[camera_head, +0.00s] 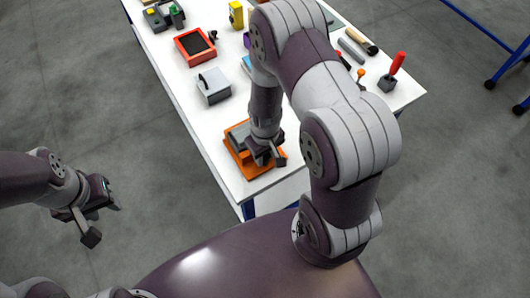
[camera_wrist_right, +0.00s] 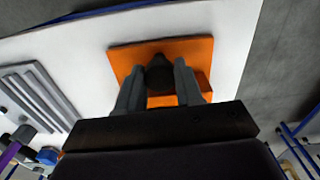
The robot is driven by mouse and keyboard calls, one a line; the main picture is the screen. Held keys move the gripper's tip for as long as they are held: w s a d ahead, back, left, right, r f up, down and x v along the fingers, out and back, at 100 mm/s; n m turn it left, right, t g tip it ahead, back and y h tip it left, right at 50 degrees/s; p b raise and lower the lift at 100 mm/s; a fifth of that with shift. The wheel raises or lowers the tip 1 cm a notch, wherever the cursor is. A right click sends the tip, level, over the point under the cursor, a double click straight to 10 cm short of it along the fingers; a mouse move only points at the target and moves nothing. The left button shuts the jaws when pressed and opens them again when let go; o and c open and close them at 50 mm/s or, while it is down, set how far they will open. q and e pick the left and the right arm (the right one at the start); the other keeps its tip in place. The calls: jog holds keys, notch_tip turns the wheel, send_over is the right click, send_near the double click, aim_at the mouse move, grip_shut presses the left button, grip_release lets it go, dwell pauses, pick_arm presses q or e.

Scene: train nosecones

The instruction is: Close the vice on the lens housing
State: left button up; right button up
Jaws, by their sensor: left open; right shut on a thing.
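The vice shows as an orange base plate (camera_head: 271,170) at the near end of the white table, with a grey block (camera_head: 238,133) on it; I cannot tell whether that block is a vice jaw or the lens housing. My right gripper (camera_head: 268,157) is low over the plate and covers part of it. In the right wrist view the right gripper (camera_wrist_right: 159,85) has its two fingers on either side of a dark rounded knob (camera_wrist_right: 159,74), shut on it, above the orange plate (camera_wrist_right: 123,58). My left gripper (camera_head: 101,214) is open and empty, off the table's left side above the floor.
A grey box with a handle (camera_head: 213,87) and a red-orange tray (camera_head: 190,57) stand farther up the table (camera_head: 208,124). A red-handled tool (camera_head: 397,64) stands at the right edge. My right arm hides the table's middle. A grey slotted thing (camera_wrist_right: 38,95) shows in the wrist view.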

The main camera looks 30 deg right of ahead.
jog(key=shift+m, duration=0.6)
jog(key=o, duration=1)
jog(key=shift+o, duration=0.2)
jog(key=shift+r, duration=0.15)
notch_tip(320, 180, up, 12)
jog(key=b, duration=0.1)
jog(key=shift+r, duration=0.25)
